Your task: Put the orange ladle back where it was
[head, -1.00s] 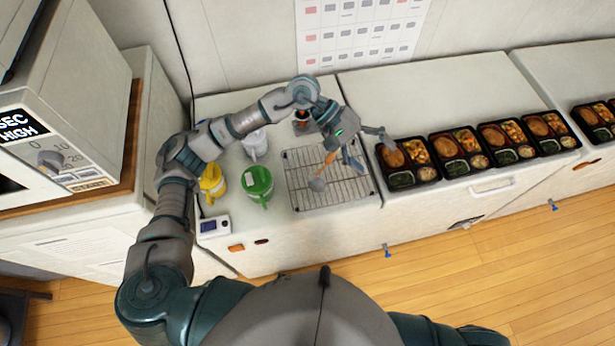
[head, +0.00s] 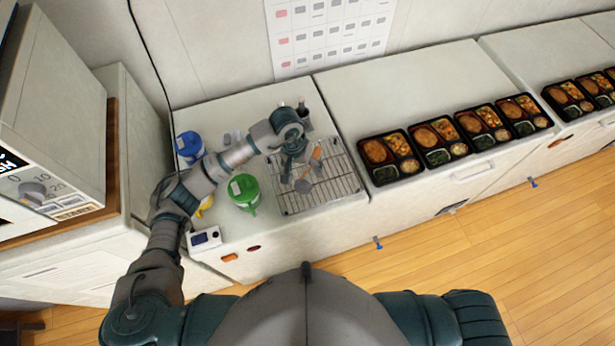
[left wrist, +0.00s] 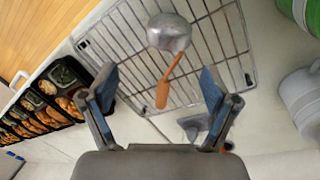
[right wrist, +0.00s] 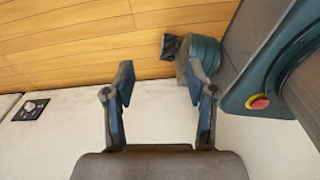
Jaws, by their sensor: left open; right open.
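The ladle, with an orange handle (head: 316,155) and a grey metal bowl (head: 302,186), lies on the wire rack (head: 345,182) on the counter. My left gripper (head: 288,168) is open and empty over the left part of the rack, beside the ladle. In the left wrist view, the ladle's handle (left wrist: 168,83) shows beyond and between the open fingers (left wrist: 158,85), its bowl pointing away. The fingers do not touch it as far as I can see. My right gripper (right wrist: 160,80) is open and empty, and is outside the head view.
A green-lidded jug (head: 243,187), a blue-lidded one (head: 189,144) and a partly hidden yellow one (head: 204,206) stand left of the rack. A small dark container (head: 303,115) stands behind it. Several bento trays (head: 391,158) line the counter to the right.

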